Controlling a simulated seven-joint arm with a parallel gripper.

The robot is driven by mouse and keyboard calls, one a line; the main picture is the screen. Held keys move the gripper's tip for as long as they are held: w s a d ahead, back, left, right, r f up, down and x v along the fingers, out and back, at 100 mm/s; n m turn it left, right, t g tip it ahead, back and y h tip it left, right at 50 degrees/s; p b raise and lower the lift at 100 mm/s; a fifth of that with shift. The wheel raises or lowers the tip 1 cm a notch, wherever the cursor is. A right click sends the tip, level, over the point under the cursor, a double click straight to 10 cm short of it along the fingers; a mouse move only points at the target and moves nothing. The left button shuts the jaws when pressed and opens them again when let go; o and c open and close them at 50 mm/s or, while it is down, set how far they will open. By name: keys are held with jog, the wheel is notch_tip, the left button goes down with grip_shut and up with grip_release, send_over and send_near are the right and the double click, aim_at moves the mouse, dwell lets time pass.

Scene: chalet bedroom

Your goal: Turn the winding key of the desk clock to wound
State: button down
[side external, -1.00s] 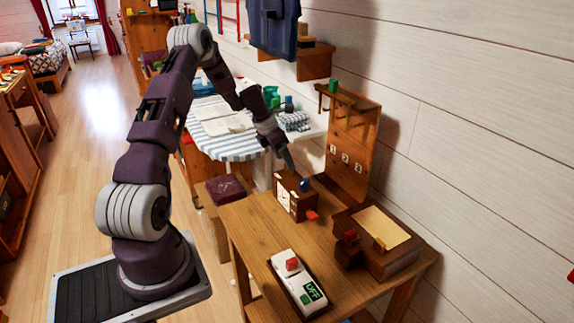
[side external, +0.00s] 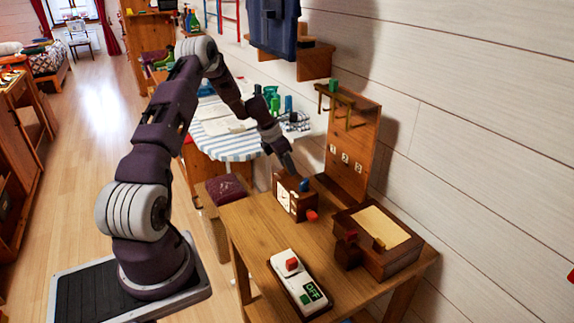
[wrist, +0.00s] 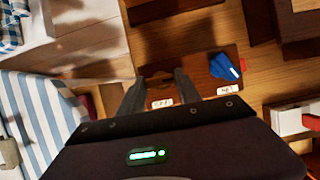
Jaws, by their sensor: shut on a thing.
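The desk clock (side external: 283,193) is a small wooden box with a white face, standing at the far left of the wooden table. A blue piece (side external: 304,185) sits on its top and a red piece (side external: 311,215) on its near right side. My gripper (side external: 290,172) points down at the clock's top, left of the blue piece. In the wrist view its two fingers (wrist: 158,88) stand apart over the wooden top, with white labels just beside them. The blue piece (wrist: 225,67) is to their right. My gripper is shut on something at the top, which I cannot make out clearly.
A white device (side external: 290,268) with a red switch and an OFF display lies at the table's front. A brown box (side external: 375,235) stands right, and an upright wooden board (side external: 352,140) with hooks stands behind.

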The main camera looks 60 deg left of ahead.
jog(key=m, duration=0.2)
jog(key=m+h, duration=0.1)
jog(key=m, duration=0.1)
jog(key=shift+a+h, duration=0.15)
jog(key=shift+h, duration=0.15)
jog(key=m+g+h, duration=0.1)
jog(key=m, duration=0.2)
jog(key=shift+a+m, duration=0.1)
jog(key=shift+m, duration=0.2)
jog(key=m+g, duration=0.1)
jog(key=m, duration=0.2)
jog(key=m+h, duration=0.1)
jog(key=m, duration=0.2)
jog(key=shift+w+g+h, duration=0.2)
jog(key=shift+g+h, duration=0.1)
jog(key=shift+g, duration=0.1)
jog(key=shift+m, duration=0.3)
jog(key=c, duration=0.8)
grip_release()
jog(key=shift+c, duration=0.2)
